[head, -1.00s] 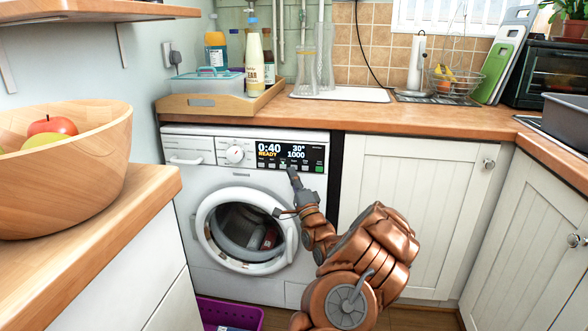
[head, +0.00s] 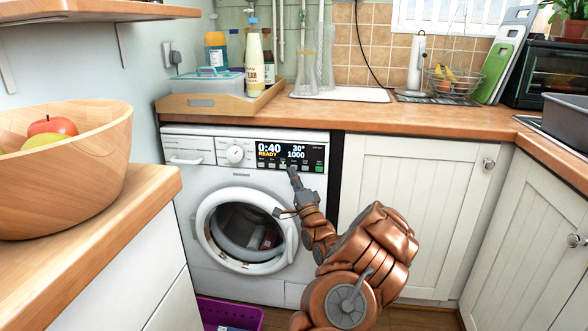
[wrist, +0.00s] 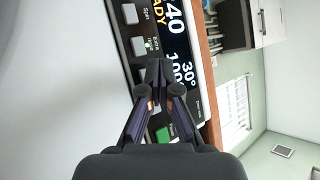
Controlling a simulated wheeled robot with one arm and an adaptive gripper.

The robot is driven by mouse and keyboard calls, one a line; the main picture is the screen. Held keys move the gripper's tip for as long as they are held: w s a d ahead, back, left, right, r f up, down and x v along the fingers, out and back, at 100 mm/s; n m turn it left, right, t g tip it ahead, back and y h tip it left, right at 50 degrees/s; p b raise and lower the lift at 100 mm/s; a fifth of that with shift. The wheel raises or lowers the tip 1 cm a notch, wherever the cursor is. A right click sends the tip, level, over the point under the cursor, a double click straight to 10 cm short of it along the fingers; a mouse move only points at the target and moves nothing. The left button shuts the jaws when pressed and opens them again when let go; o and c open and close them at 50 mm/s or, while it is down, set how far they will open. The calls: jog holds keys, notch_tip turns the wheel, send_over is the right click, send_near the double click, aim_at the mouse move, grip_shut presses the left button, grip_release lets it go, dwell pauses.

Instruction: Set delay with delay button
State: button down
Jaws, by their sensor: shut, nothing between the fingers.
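The washing machine (head: 240,215) has a black control panel (head: 290,152) reading 0:40, READY, 30° and 1000. A row of small grey buttons and a green button (head: 319,169) runs along its lower edge. My gripper (head: 292,172) is shut and empty, with its tip at the button row. In the wrist view, my gripper (wrist: 156,72) covers part of the row between the Extra Rinse button (wrist: 138,46) and the green button (wrist: 163,134). The Spin button (wrist: 130,14) is clear. I cannot read a Delay label, and cannot tell whether the fingertips touch a button.
A round door (head: 246,230) is below the panel and looks closed. The wooden counter (head: 420,118) runs above, with a tray (head: 207,104) of bottles. A wooden bowl (head: 85,190) of fruit stands at left. A purple basket (head: 235,312) is on the floor.

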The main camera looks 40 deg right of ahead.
jog(key=shift+w+d, duration=0.4)
jog(key=shift+d, duration=0.2)
dwell(0.8)
jog(key=shift+a, duration=0.1)
jog(key=shift+s+a, duration=0.45)
jog(key=shift+a, duration=0.15)
dwell(0.3)
jog(key=shift+s+a, duration=0.75)
jog(key=shift+a, duration=0.25)
jog(key=shift+s+a, duration=0.7)
jog(key=shift+a, duration=0.3)
